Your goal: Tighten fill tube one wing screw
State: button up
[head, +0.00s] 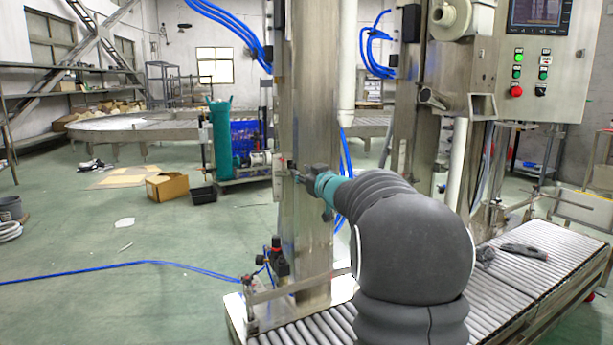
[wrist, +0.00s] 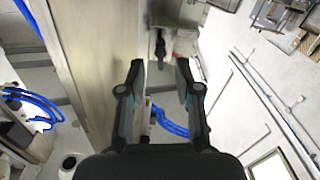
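My gripper (wrist: 160,75) is open in the wrist view, its two dark fingers apart with nothing between the tips. Just beyond the gap is a small dark part (wrist: 160,46), probably the wing screw, below a blurred grey block (wrist: 176,14). It appears apart from both fingers. In the head view my gripper (head: 298,172) is at the steel column (head: 306,120), partly hidden by my dark padded arm. The wing screw cannot be made out there. A white vertical fill tube (head: 346,60) hangs just right of that column.
A roller conveyor (head: 530,262) runs along the lower right, with a dark tool (head: 523,251) on it. A control box (head: 535,75) stands at the upper right. Blue hoses (head: 150,264) cross the floor.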

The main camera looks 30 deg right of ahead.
jog(key=shift+w+a, duration=0.1)
jog(key=shift+w, duration=2.25)
grip_shut()
